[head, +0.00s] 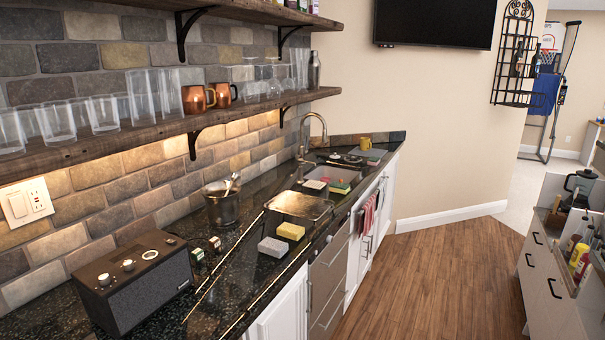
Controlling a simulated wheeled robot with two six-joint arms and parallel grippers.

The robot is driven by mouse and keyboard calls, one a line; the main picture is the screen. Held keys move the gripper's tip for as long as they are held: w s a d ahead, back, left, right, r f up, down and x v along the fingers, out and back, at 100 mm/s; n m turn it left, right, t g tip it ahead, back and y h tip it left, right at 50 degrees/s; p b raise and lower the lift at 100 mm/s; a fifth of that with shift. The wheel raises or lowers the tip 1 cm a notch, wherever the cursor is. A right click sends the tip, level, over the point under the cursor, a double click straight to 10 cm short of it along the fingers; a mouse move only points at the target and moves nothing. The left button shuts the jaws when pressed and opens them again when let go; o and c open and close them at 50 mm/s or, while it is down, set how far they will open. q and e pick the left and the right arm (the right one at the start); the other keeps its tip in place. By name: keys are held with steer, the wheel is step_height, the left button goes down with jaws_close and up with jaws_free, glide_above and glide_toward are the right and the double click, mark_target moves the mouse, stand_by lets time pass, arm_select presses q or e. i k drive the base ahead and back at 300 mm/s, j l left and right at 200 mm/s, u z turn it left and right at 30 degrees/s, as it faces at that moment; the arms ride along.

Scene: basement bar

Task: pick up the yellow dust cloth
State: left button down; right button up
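A small yellow block-like item (291,231), which could be the folded yellow dust cloth or a sponge, lies on the dark stone counter (247,268) near its front edge. A similar grey item (272,247) lies just in front of it, to the left. A yellow and green piece (340,187) lies farther back by the sink, too small to tell whether it is cloth or sponge. Neither of my grippers is in view.
A metal tray (301,205) is behind the yellow item. A metal bucket (222,206) and a black radio (131,279) stand on the counter to the left. A shelf with glasses (160,127) hangs above. The wooden floor (430,285) right of the counter is clear.

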mark_target(293, 232)
steer(key=i+l+u, duration=0.15)
steer(key=i+l, duration=0.75)
